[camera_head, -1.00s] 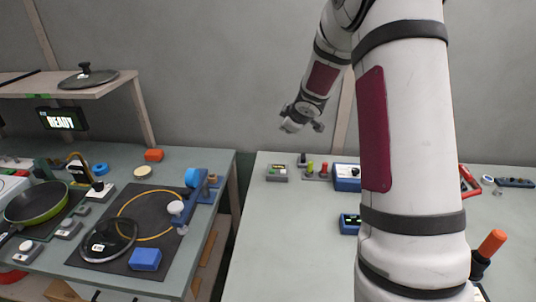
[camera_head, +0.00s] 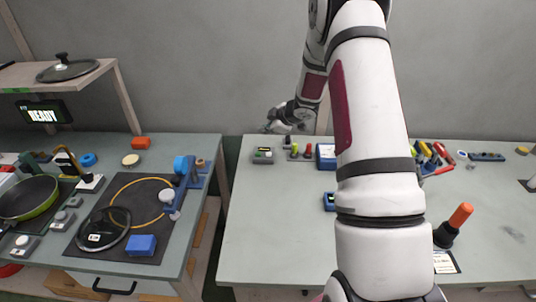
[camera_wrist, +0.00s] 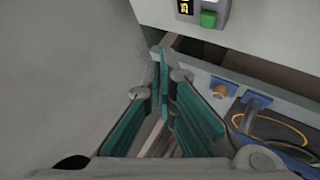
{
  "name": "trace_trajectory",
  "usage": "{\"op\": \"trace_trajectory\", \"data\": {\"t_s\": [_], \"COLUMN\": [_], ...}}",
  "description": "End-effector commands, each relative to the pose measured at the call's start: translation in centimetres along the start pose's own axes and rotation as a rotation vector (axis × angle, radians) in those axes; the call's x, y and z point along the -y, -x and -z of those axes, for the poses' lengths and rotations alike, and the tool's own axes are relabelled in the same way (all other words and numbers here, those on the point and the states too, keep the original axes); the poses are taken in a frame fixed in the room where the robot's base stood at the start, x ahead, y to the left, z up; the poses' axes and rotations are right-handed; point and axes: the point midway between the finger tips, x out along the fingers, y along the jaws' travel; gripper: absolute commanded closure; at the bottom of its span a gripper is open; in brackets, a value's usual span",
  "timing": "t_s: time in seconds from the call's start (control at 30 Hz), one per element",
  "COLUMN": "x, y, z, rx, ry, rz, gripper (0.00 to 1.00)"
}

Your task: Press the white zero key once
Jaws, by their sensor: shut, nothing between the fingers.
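A small grey box with a dark display and a green key (camera_head: 263,155) sits at the back left of the right-hand table. In the wrist view its display with yellow digits (camera_wrist: 184,8) and green key (camera_wrist: 208,19) show at the top edge, partly cut off.
Red and green knobs (camera_head: 294,150) and a blue box (camera_head: 326,157) stand right of the grey box. The left table (camera_head: 205,150) holds a pan (camera_head: 28,198), a lid and a blue block (camera_head: 141,245). A gap separates the tables.

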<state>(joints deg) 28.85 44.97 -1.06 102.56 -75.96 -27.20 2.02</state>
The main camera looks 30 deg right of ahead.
Motion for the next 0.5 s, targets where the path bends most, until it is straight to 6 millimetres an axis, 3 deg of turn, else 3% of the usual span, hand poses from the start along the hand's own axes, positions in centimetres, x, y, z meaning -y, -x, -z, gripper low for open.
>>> {"op": "trace_trajectory", "data": {"t_s": [0.2, 0.5], "x": [1.5, 3.2], "y": [-2.5, -4.7], "z": [-1.6, -3.3], "rx": [0.001, 0.001], "ry": [-0.001, 0.000], "rz": [0.001, 0.000], "gripper": [1.00, 1.00]}}
